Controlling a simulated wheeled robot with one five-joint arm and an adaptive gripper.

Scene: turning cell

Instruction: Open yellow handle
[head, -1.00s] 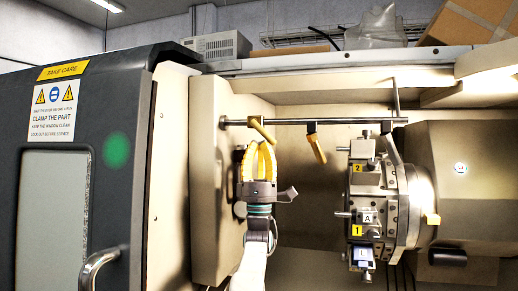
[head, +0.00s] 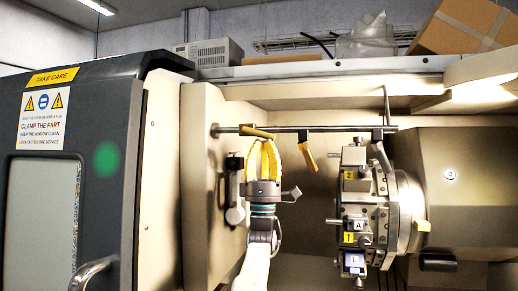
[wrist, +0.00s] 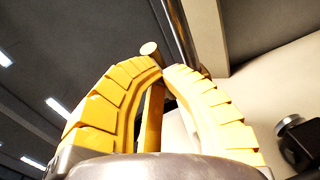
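Two yellow handles hang on a horizontal metal rod inside the lathe. The left yellow handle (head: 257,132) lies nearly level, angled slightly down to the right; the right yellow handle (head: 307,157) hangs down steeply. My gripper (head: 264,143) points up just under the left handle, its yellow ribbed fingers curved into an arch with the tips close together. In the wrist view the fingertips (wrist: 165,68) nearly meet, with no object visible pinched there. Whether the tips touch the handle is unclear.
The rod (head: 335,129) runs along the top of the opening. The tool turret (head: 357,205) stands to the right. The grey door (head: 105,125) with its grab bar (head: 92,273) is at the left. Open space lies between my gripper and the turret.

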